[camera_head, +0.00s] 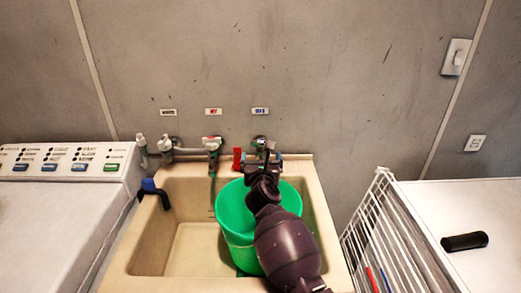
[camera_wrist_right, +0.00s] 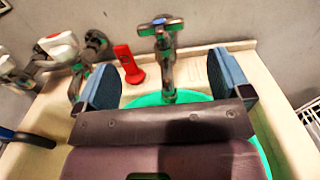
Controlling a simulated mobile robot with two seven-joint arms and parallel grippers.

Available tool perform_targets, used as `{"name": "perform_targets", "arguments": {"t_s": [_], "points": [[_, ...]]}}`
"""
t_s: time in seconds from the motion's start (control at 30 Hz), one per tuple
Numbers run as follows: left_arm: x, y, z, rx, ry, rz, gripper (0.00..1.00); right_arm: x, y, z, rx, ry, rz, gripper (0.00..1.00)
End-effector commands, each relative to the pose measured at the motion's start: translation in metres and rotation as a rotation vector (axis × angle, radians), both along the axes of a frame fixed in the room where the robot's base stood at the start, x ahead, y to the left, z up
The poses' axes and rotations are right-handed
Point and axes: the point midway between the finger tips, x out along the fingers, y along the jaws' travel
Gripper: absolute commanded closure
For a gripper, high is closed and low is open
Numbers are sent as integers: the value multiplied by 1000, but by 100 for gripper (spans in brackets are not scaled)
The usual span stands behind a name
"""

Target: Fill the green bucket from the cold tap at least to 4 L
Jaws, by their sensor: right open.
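The green bucket (camera_head: 231,215) stands in the right part of the sink (camera_head: 190,245). Its inside is partly hidden by my right arm, and I cannot tell a water level. The cold tap (camera_head: 259,140), under the blue label, is on the wall above the bucket. In the right wrist view the cold tap (camera_wrist_right: 166,62) has a cross handle with a blue mark, and its spout end is over the bucket rim (camera_wrist_right: 150,99). My right gripper (camera_head: 263,160) is open, in front of the tap. In the wrist view its fingers (camera_wrist_right: 162,75) appear either side of the tap, not touching it. My left gripper is out of view.
A red-marked tap (camera_head: 212,143) and another tap (camera_head: 167,147) are left of the cold tap. A red object (camera_wrist_right: 128,64) stands on the sink's back ledge. A washing machine (camera_head: 70,160) is at left, a white wire rack (camera_head: 375,235) at right.

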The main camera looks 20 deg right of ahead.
Motion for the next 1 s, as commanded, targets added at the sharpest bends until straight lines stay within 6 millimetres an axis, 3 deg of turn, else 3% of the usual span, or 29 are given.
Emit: {"name": "perform_targets", "arguments": {"t_s": [0.03,0.4,0.7,0.97,1.0], "points": [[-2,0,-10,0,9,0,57,8,-2,-5,-3,2,0,4],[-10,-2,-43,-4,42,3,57,55,-16,-5,-4,3,0,4],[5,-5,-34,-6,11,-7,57,69,-20,-1,-3,2,0,4],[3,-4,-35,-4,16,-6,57,69,-20,0,-3,1,0,4],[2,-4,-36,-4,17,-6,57,69,-20,0,-3,1,0,10]]}}
